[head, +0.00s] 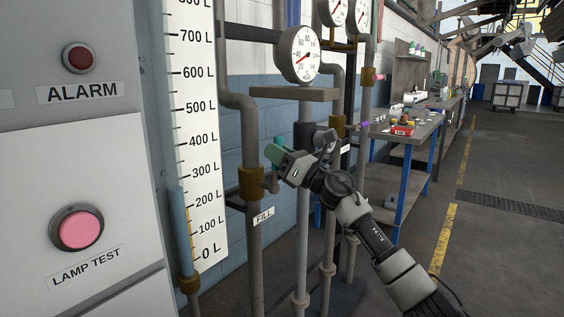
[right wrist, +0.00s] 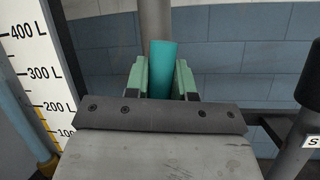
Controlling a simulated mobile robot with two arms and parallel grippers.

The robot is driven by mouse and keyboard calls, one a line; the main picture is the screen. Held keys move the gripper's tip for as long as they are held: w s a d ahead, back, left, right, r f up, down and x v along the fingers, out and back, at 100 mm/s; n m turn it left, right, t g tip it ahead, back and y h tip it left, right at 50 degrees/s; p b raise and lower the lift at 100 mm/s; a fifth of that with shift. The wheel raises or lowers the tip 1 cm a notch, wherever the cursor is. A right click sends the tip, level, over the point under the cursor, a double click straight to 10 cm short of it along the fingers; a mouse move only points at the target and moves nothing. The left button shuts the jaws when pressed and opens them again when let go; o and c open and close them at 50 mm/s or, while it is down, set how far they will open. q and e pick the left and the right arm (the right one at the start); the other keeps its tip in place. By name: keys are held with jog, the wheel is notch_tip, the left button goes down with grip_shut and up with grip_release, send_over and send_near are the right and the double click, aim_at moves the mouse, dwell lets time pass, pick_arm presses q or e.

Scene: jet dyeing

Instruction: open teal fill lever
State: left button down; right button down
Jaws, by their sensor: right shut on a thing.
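The teal fill lever (right wrist: 162,68) stands between the two pale green fingers of my right gripper (right wrist: 161,82) in the right wrist view. The gripper is shut on it. Behind the lever a grey pipe (right wrist: 156,18) runs in line with it. In the head view my right gripper (head: 281,160) is at the pipe with the brass valve body (head: 250,184), just above the FILL label (head: 264,217). The teal of the lever (head: 274,153) shows at the fingertips; its lower part is mostly hidden by the gripper. My left gripper is not in view.
A white litre scale (head: 195,130) stands left of the valve pipe. A grey panel (head: 75,150) with ALARM and LAMP TEST fills the left. A pressure gauge (head: 298,54) sits above the gripper. More pipes stand close on the right. The floor (head: 500,240) at right is clear.

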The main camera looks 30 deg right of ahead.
jog(key=shift+s+a+f+n, duration=0.1)
jog(key=shift+a+n, duration=0.15)
jog(key=shift+n, duration=0.25)
pick_arm(q)
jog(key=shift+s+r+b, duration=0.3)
jog(key=shift+b, duration=0.15)
pick_arm(e)
jog(key=shift+s+a+n+g+y, duration=0.2)
jog(key=shift+a+n+g+y, duration=0.35)
jog(key=shift+n, duration=0.35)
jog(key=c, duration=0.9)
grip_release()
jog(key=shift+c, duration=0.2)
jog(key=shift+d, duration=0.1)
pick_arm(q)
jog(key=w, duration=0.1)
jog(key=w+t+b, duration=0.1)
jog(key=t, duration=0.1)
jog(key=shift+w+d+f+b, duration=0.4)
pick_arm(e)
jog(key=v, duration=1)
jog(key=shift+s+d, duration=0.25)
jog(key=shift+s, duration=0.05)
